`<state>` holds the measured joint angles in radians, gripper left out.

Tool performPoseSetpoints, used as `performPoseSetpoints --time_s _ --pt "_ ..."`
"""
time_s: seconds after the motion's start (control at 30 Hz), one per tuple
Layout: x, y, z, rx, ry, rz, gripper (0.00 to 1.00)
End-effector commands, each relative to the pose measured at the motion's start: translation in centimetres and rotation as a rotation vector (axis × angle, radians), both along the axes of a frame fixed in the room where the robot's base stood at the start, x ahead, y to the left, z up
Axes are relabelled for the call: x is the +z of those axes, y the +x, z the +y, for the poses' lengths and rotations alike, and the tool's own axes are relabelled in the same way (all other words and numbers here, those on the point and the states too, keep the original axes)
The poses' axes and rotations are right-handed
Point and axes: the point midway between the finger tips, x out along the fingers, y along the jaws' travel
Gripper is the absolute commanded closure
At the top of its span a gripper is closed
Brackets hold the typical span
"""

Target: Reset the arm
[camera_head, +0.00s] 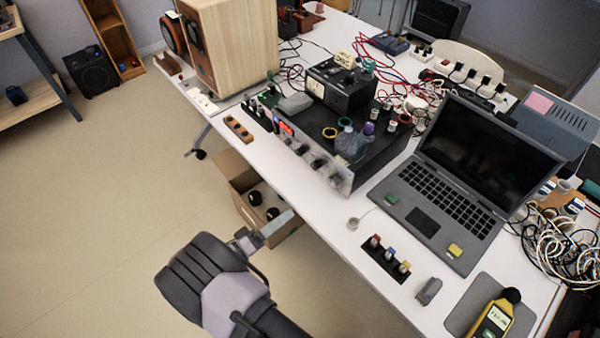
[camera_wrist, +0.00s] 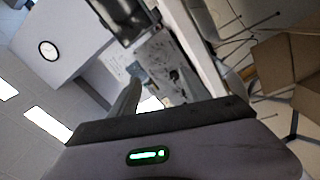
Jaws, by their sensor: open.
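My gripper (camera_head: 268,231) is in the head view, at the left of the white table's near edge, over the floor and in front of the cardboard box. A pale flat finger shows at its tip, pointing right and up. The jaws are open and nothing is seen between them. In the wrist view the dark gripper body with a green light fills the bottom, and one grey finger (camera_wrist: 124,103) stands up from it. My arm comes in from the bottom of the head view.
The white table (camera_head: 318,222) holds a laptop (camera_head: 440,190), a black amplifier (camera_head: 345,140), a wooden speaker (camera_head: 232,45) and a yellow meter (camera_head: 493,318). A cardboard box (camera_head: 238,200) with dark round items sits below the table edge. The floor at left is clear.

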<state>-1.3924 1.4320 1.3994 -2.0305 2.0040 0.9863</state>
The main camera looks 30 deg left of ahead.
Motion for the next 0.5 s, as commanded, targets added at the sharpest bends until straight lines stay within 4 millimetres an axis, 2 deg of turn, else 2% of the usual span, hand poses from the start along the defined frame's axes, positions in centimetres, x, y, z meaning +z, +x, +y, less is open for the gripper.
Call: performPoseSetpoints --time_s 0.07,0.17,0.27,0.33,0.4,0.43,0.5 --pt "0.2 0.1 -0.1 -0.006 0.001 0.002 0.45" --pt "2.6 2.0 -1.8 -0.106 0.010 0.057 0.45" --pt "8.5 5.6 -7.7 -0.348 0.055 0.226 0.45" --pt "13.1 6.8 -13.9 -0.535 0.138 0.399 0.45" --pt "16.9 6.4 -19.8 -0.678 0.270 0.569 0.45" --pt "18.4 5.7 -22.0 -0.723 0.340 0.636 0.45" --pt "21.3 3.4 -26.6 -0.794 0.533 0.771 0.45"
